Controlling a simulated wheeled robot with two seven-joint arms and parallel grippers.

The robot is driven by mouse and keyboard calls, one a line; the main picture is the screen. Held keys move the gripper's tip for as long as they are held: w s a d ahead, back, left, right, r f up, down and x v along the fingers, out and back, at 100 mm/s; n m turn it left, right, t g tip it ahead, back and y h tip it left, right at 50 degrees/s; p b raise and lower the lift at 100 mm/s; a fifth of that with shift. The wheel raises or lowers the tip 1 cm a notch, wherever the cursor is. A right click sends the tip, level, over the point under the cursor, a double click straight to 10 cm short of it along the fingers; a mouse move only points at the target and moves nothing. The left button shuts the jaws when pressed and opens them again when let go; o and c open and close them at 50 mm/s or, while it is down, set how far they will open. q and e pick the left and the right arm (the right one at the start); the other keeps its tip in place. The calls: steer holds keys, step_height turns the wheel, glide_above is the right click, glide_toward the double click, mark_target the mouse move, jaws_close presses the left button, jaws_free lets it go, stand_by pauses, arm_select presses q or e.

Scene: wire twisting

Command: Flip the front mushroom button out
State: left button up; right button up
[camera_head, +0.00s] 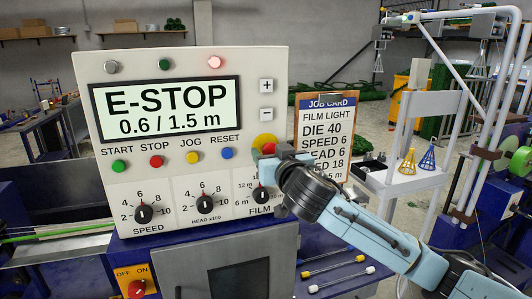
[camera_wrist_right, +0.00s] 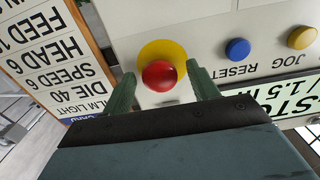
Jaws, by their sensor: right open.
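The front mushroom button is a red dome on a yellow disc. In the head view the red dome (camera_head: 269,148) is partly covered by my right gripper (camera_head: 275,152), and the yellow disc (camera_head: 262,140) shows above it. In the right wrist view the red dome (camera_wrist_right: 160,75) sits between the two green fingertips of my right gripper (camera_wrist_right: 163,85). The fingers are apart, one on each side of the dome, and gaps show beside it. The panel display (camera_head: 165,109) reads E-STOP, 0.6 / 1.5 m. My left gripper is not in view.
The white control panel (camera_head: 200,70) carries START, STOP, JOG and RESET buttons; the blue RESET button (camera_head: 227,153) is just left of the mushroom button. A job card (camera_head: 323,130) stands close on the right. Knobs, including FILM (camera_head: 262,195), lie below.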

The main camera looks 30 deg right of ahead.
steer(key=shift+s, duration=0.1)
steer(key=shift+c, duration=1)
jaws_close()
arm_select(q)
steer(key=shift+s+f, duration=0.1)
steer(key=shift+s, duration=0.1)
arm_select(e)
steer(key=shift+v, duration=0.8)
steer(key=shift+o, duration=1)
jaws_free()
steer(key=shift+s, duration=0.1)
